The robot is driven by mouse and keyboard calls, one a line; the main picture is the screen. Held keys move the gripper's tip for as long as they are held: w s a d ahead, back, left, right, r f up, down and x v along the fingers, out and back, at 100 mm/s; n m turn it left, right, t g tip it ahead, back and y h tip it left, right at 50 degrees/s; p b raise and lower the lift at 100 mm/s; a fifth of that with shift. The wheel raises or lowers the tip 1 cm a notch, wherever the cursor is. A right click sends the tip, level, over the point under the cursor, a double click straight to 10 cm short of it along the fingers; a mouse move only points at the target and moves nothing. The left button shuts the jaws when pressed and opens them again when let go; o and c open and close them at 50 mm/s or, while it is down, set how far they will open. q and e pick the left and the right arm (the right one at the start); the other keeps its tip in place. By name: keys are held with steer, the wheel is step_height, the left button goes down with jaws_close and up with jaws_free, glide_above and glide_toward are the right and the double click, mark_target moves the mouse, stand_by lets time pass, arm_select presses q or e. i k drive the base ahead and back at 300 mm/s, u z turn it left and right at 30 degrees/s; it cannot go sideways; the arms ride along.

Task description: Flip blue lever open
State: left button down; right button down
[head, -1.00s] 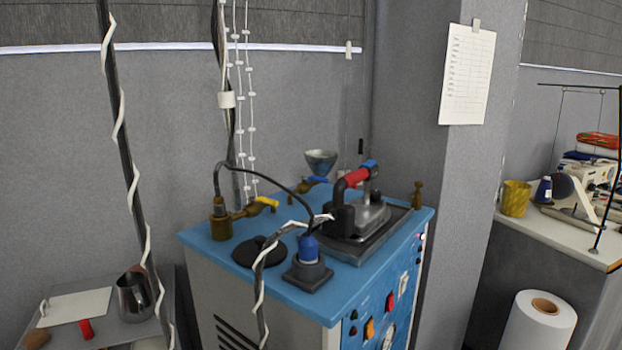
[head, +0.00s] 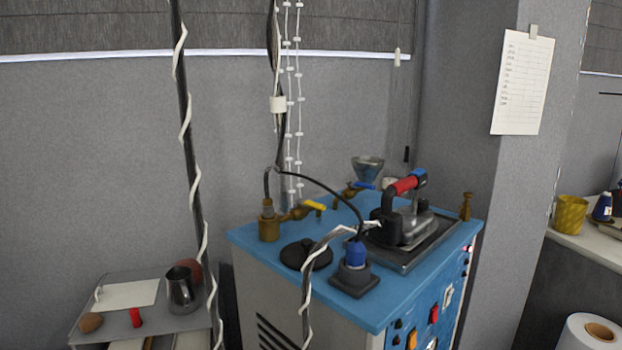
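The blue lever (head: 364,186) is a small handle on a brass valve at the back of the blue-topped machine (head: 400,302), just below a funnel (head: 367,169). It lies roughly level, and the iron partly crowds it from the right. A second brass valve with a yellow lever (head: 315,206) stands to its left. Neither of my grippers shows in the head view.
A black cable wrapped in white (head: 307,278) hangs in front. A grey side table (head: 92,326) at left holds a metal jug (head: 182,290). A paper roll (head: 590,333) stands at lower right.

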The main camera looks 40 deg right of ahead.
mark_target(356, 184)
steer(key=u, duration=2.2)
steer(key=k, duration=2.75)
steer(key=z, duration=1.55)
